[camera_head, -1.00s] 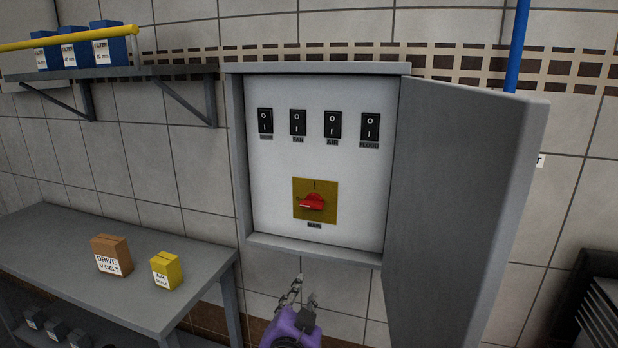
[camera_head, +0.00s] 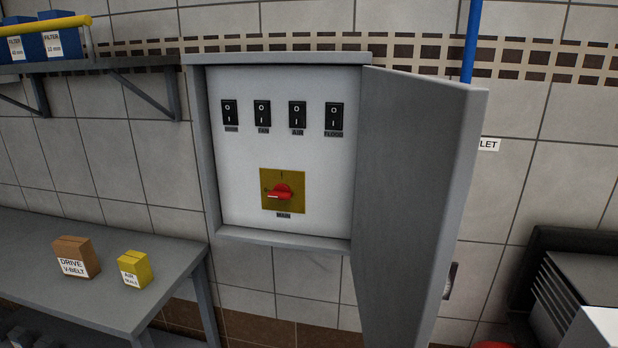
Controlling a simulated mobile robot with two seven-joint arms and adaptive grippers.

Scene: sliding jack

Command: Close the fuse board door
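The fuse board (camera_head: 225,240) is a grey wall box with a pale panel inside. Its grey door (camera_head: 405,190) is hinged on the right side and stands open, swung out toward me. A dark handle (camera_head: 450,280) shows at the door's outer edge, low down. Inside are several black rocker switches (camera_head: 297,115) in a row and a red rotary switch (camera_head: 279,192) on a yellow plate labelled MAIN. Neither of my grippers is in view.
A grey bench (camera_head: 110,300) at lower left carries a brown box (camera_head: 76,258) and a yellow box (camera_head: 134,269). A wall shelf (camera_head: 100,66) holds blue filter boxes (camera_head: 62,36). A dark slatted unit (camera_head: 570,290) stands at lower right. A blue pipe (camera_head: 472,45) rises behind the door.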

